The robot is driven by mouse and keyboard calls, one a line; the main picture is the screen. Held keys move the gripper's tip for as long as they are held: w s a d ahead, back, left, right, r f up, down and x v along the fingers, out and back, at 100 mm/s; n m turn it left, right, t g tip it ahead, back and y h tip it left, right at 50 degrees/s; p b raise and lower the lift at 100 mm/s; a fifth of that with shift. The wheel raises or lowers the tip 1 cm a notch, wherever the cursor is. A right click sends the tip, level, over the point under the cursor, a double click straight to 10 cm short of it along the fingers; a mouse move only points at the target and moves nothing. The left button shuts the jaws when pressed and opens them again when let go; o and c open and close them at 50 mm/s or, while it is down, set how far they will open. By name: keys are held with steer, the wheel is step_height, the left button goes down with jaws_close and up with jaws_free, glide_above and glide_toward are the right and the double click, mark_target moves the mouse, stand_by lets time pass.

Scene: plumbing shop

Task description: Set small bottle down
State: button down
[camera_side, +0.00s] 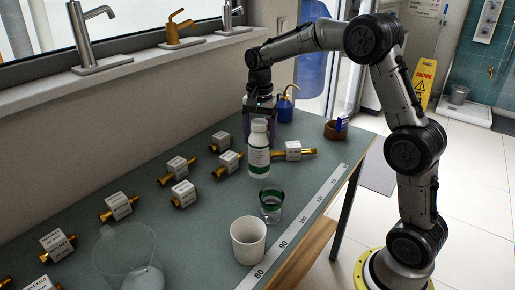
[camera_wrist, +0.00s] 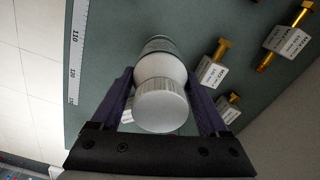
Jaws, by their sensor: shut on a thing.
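The small bottle (camera_side: 259,150) is white with a green-and-white label and a white cap, and it stands upright in the side view. In the wrist view the bottle (camera_wrist: 160,95) is seen from above, cap toward the camera. My gripper (camera_wrist: 163,90) is shut on the bottle, with one purple finger on each side of it. In the side view my gripper (camera_side: 258,115) is around the bottle's upper part from behind. The bottle's base is close to the green table top (camera_side: 190,225); I cannot tell whether it touches.
Several brass fittings with white labelled blocks (camera_side: 184,194) lie left of the bottle, and one (camera_side: 293,151) lies just right. A glass with a green band (camera_side: 271,205), a white cup (camera_side: 248,240) and a clear beaker (camera_side: 127,262) stand nearer the front. A ruler strip (camera_side: 300,220) runs along the table edge.

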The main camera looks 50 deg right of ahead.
mark_target(257, 120)
steer(key=shift+w+d+f, duration=0.1)
steer(key=shift+w+f, duration=0.05)
steer(key=shift+w, duration=0.1)
steer(key=shift+w+f, duration=0.2)
steer(key=shift+f, duration=1.75)
jaws_free()
steer(key=shift+f, duration=0.1)
step_height(257, 120, up, 12)
steer(key=shift+r, duration=0.1)
steer(key=shift+s+r, duration=0.3)
steer(key=shift+r, duration=0.05)
steer(key=s+a+r+n+t, duration=0.15)
steer(key=s+a+n, duration=0.3)
steer(key=s, duration=0.65)
steer(key=s+a+r+n+t, duration=0.1)
steer(key=s+a+n+t, duration=0.4)
steer(key=s, duration=0.6)
steer(key=s+f+n, duration=0.5)
steer(key=s, duration=0.1)
steer(key=shift+a+g, duration=0.3)
steer(key=shift+g, duration=0.15)
